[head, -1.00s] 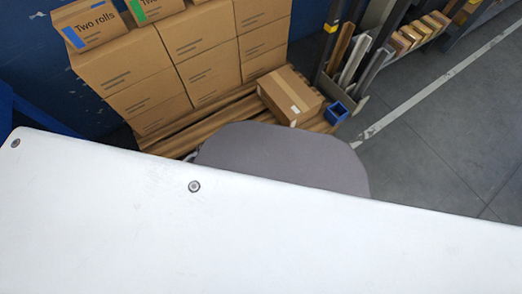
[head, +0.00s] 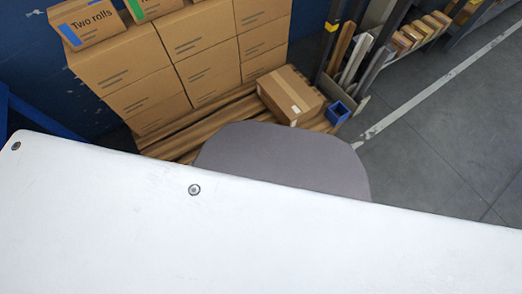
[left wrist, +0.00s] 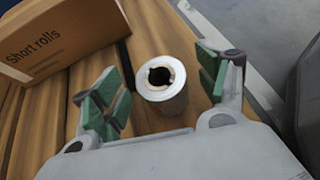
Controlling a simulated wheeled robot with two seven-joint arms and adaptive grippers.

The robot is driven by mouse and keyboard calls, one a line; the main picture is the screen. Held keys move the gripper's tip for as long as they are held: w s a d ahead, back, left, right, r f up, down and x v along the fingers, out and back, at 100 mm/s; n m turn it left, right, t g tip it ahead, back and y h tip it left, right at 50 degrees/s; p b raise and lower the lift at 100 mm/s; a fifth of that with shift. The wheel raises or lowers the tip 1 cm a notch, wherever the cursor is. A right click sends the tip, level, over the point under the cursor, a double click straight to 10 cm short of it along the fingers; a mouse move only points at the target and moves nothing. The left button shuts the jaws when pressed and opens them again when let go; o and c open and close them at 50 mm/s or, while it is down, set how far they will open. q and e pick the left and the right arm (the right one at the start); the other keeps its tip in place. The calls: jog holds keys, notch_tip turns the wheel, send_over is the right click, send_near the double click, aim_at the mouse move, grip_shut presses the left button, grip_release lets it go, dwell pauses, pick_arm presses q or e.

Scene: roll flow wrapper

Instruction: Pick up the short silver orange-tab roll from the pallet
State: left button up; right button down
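A short silver roll (left wrist: 161,84) stands upright on the wooden pallet (left wrist: 145,125) in the left wrist view, its open core facing the camera. No orange tab can be made out on it. My left gripper (left wrist: 162,72) is open, with one green-padded finger on each side of the roll. The right finger looks closer to the roll than the left one; I cannot tell whether either touches it. In the head view the roll and both grippers are out of sight.
A cardboard box marked "Short rolls" (left wrist: 62,38) stands left of the roll. The head view shows stacked cartons (head: 125,75), a closed carton (head: 290,94) and a small blue bin (head: 340,111) on the pallet. A white surface (head: 240,240) fills the lower part. Grey floor (head: 440,150) lies right.

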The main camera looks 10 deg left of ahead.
pick_arm(q)
jog(key=c, duration=1.2)
jog(key=shift+o, duration=0.2)
jog(key=shift+r, duration=0.15)
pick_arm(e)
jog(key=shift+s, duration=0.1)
